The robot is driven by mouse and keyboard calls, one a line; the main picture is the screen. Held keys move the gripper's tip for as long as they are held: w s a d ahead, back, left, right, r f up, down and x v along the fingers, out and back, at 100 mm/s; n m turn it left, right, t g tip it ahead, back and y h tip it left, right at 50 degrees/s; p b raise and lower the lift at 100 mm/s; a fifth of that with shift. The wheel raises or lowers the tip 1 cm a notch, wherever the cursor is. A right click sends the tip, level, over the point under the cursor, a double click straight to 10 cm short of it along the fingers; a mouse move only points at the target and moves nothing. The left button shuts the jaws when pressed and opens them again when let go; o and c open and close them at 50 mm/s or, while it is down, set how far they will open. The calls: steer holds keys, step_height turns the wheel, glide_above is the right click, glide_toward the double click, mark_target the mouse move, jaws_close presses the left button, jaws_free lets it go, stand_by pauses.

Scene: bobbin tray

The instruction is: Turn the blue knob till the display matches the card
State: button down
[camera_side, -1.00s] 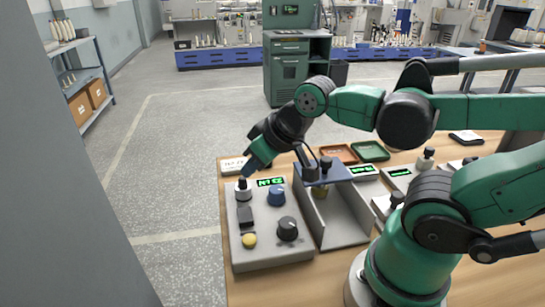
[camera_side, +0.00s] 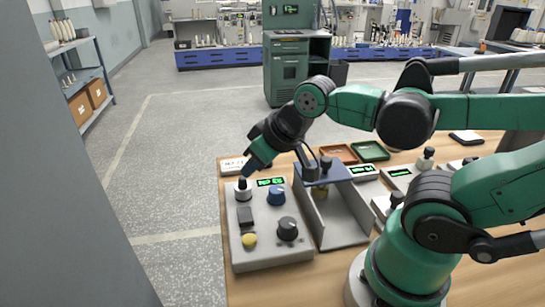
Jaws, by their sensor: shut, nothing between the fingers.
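The blue knob (camera_side: 277,196) stands on a light grey control box (camera_side: 272,254) at the table's left end. A small display (camera_side: 270,182) with lit green characters sits just behind it; the characters are too small to read surely. A pale card (camera_side: 233,165) with dark print lies behind the box, also unreadable. I cannot tell whether the tip touches the white knob. My gripper is apart from the blue knob.
The box also bears a black knob (camera_side: 287,229), a dark square button (camera_side: 245,216) and a yellow button (camera_side: 249,240). Brown (camera_side: 339,152) and green (camera_side: 370,151) trays lie behind.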

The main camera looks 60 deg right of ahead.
steer(key=c, duration=0.9)
jaws_free()
steer(key=shift+d, duration=0.2)
steer(key=o, duration=0.5)
steer(key=shift+w+d+f+n+g+h, duration=0.15)
steer(key=shift+d+f+n+g, duration=0.1)
steer(key=shift+d+n+g, duration=0.35)
steer(key=shift+w+d+f+n+g+h, duration=0.15)
steer(key=shift+d+f+n+g, duration=0.1)
steer(key=shift+d+n+g, duration=0.3)
steer(key=shift+o, duration=0.2)
steer(key=n+g, duration=0.4)
steer(key=g, duration=0.1)
glide_above(276, 189)
step_height(276, 189, down, 3)
steer(key=shift+f, duration=0.2)
steer(key=shift+d+f+n, duration=0.1)
steer(key=shift+f+n, duration=0.15)
steer(key=shift+f, duration=2.6)
jaws_close()
